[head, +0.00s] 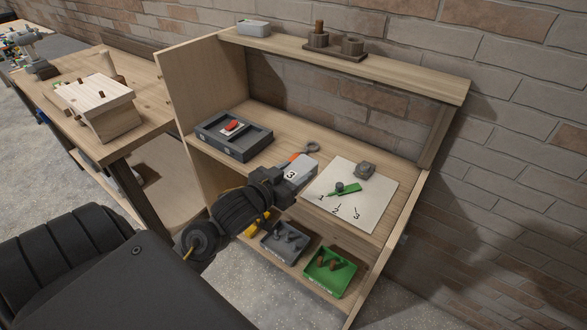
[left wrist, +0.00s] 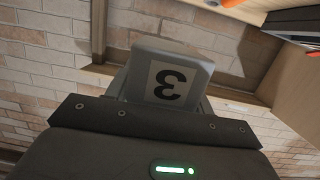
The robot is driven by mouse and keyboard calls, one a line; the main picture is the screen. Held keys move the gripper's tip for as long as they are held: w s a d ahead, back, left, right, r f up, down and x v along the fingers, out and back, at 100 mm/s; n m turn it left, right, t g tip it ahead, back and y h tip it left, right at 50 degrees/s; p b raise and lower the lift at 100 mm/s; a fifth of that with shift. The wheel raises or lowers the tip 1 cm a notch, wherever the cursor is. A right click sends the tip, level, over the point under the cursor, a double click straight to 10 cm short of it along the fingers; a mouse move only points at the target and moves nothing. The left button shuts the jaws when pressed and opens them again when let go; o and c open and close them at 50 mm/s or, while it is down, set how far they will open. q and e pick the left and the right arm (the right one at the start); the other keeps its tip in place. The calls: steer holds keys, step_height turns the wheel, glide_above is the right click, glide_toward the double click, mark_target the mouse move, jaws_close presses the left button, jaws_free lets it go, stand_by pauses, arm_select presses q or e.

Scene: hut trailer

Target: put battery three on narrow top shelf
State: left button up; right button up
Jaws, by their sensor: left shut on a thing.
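Battery three (head: 304,166), a grey block with a white label marked 3, is in my left gripper (head: 279,182), above the main shelf. In the left wrist view battery three (left wrist: 172,72) stands between the jaws, with its label facing the camera upside down. My left gripper is shut on it. The narrow top shelf (head: 410,73) is a long wooden board along the brick wall, higher and farther back than the battery. My right gripper is not in view.
The top shelf bears a grey box (head: 253,28) at left and a wooden peg holder (head: 335,49); its right part is bare. Below are a dark tray (head: 234,134), a numbered white sheet (head: 370,207) and a green bin (head: 330,273). A side panel (head: 203,82) closes the left.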

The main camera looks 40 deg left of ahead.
mark_target(296, 161)
arm_select(q)
steer(key=shift+a+f+y, duration=0.1)
steer(key=shift+a+y, duration=0.3)
steer(key=shift+w+a+f, duration=0.1)
steer(key=shift+w+a, duration=0.05)
steer(key=shift+w, duration=0.15)
steer(key=w+a+f, duration=0.1)
steer(key=w, duration=0.1)
steer(key=w+a+f+p, duration=0.1)
steer(key=w, duration=0.1)
steer(key=w+a+f, duration=0.1)
steer(key=w, duration=0.2)
steer(key=shift+a+f+p, duration=0.15)
steer(key=shift+a+p, duration=0.15)
steer(key=shift+p, duration=0.1)
steer(key=w+f, duration=0.1)
steer(key=w+a+f, duration=0.1)
steer(key=f, duration=0.1)
steer(key=w+a+f, duration=0.1)
steer(key=w+f, duration=0.1)
steer(key=shift+f, duration=0.15)
steer(key=shift+w+f, duration=0.3)
steer(key=shift+f, duration=0.05)
steer(key=f, duration=0.1)
steer(key=f+p, duration=0.1)
steer(key=f, duration=0.1)
steer(key=shift+w+a+p, duration=0.1)
steer(key=shift+w+p, duration=0.1)
steer(key=shift+p, duration=0.1)
steer(key=shift+f, duration=0.2)
